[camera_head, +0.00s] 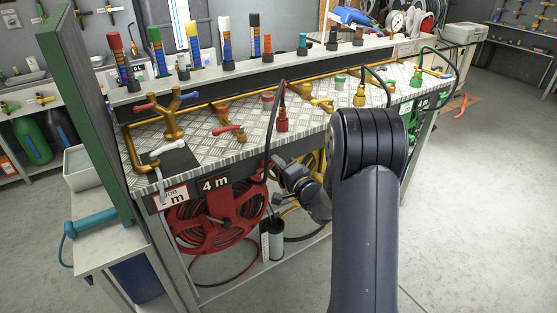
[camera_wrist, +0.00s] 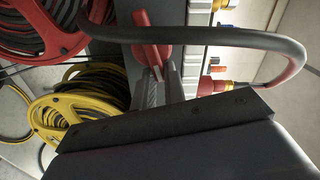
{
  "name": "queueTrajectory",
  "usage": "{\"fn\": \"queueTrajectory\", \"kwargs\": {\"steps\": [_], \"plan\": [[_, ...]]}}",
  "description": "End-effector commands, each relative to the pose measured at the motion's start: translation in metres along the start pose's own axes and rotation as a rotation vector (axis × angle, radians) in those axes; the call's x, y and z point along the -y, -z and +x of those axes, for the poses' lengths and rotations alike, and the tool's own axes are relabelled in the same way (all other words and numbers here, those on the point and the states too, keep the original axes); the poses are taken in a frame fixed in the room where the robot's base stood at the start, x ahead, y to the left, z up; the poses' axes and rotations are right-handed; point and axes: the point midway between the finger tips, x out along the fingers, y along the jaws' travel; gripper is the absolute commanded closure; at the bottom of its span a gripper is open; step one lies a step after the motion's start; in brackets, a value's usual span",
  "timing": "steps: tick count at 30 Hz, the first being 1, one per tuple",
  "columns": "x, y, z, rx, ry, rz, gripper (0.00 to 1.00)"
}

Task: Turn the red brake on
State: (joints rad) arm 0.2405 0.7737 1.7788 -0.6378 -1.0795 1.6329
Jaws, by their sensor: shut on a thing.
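The red brake lever (camera_wrist: 150,37) shows in the wrist view, its broad end tilted up and left. Its lower part sits between the two grey fingers of my gripper (camera_wrist: 160,78), which is shut on it. In the head view my gripper (camera_head: 278,164) is at the bench's front edge, right of the red hose reel (camera_head: 215,215). The brake cannot be made out there, and my arm covers part of that area. The red reel also shows at the top left of the wrist view (camera_wrist: 30,30).
A yellow hose reel (camera_wrist: 75,105) is beside the red one under the bench. A dark hose (camera_wrist: 230,38) arches close over my gripper. The bench top (camera_head: 205,135) carries brass pipes and several valves. A green panel (camera_head: 85,100) stands at left.

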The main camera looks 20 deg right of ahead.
Motion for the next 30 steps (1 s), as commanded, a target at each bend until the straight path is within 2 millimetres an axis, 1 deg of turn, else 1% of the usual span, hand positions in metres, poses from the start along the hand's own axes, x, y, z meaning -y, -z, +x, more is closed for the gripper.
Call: {"fn": "queueTrajectory", "kwargs": {"steps": [1, 6, 13, 20, 30], "plan": [[-0.0057, -0.0050, -0.0014, 0.012, -0.015, 0.037, 1.00], [-0.0087, -0.0056, -0.0013, 0.011, -0.014, 0.151, 1.00], [-0.0117, -0.0066, -0.0013, 0.011, -0.014, 0.249, 1.00], [-0.0126, -0.0071, -0.0011, 0.012, -0.013, 0.289, 1.00], [-0.0125, -0.0074, -0.0010, 0.012, -0.012, 0.294, 1.00]]}}
